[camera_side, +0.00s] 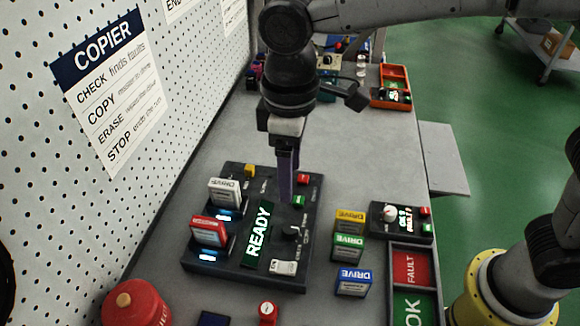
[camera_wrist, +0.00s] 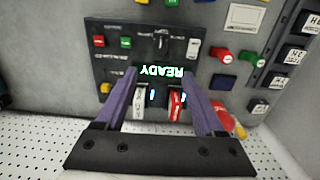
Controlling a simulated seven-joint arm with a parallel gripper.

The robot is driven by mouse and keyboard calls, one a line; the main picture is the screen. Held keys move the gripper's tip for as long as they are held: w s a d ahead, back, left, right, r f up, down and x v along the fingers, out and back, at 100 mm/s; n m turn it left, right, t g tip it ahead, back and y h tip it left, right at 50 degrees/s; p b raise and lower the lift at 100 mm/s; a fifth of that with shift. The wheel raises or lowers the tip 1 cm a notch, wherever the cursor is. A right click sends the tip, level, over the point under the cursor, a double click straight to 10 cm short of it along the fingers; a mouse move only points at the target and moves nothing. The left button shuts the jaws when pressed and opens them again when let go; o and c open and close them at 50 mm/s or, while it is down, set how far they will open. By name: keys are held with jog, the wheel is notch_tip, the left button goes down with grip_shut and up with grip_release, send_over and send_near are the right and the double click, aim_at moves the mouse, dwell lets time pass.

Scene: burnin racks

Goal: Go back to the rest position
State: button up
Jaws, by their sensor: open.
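My gripper (camera_side: 287,175) points down over the far part of the dark copier panel (camera_side: 222,271) in the side view. In the wrist view its two purple fingers (camera_wrist: 172,95) are spread apart with nothing between their tips. The panel display (camera_side: 258,235) reads READY. A white drive (camera_side: 225,192) and a red drive (camera_side: 208,230) stand upright in lit slots on the panel's left side. I cannot tell from the side view whether the fingertips touch the panel near its green button (camera_side: 298,200).
A red round object (camera_side: 135,305) stands front left. A pegboard wall (camera_side: 190,70) borders the left.

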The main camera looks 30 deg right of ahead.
jog(key=s+d+r+m+t, duration=0.1)
jog(key=d+r+m, duration=0.15)
jog(key=d, duration=0.35)
jog(key=s+d+r+m+t+y, duration=0.1)
jog(key=s+d+r, duration=0.1)
jog(key=d+r, duration=0.35)
jog(key=s+d+r+m+t, duration=0.1)
jog(key=d+r+m, duration=0.1)
jog(key=d, duration=0.6)
jog(key=s+d+f+m+t, duration=0.1)
jog(key=s+d+f, duration=0.3)
jog(key=s, duration=0.2)
jog(key=s+d+f+m+t+h, duration=0.1)
jog(key=s+d+f+m, duration=0.1)
jog(key=s+d+f, duration=0.2)
jog(key=s, duration=0.2)
jog(key=shift+s+f+t, duration=0.2)
jog(key=shift+s+t, duration=0.1)
jog(key=shift+s, duration=0.05)
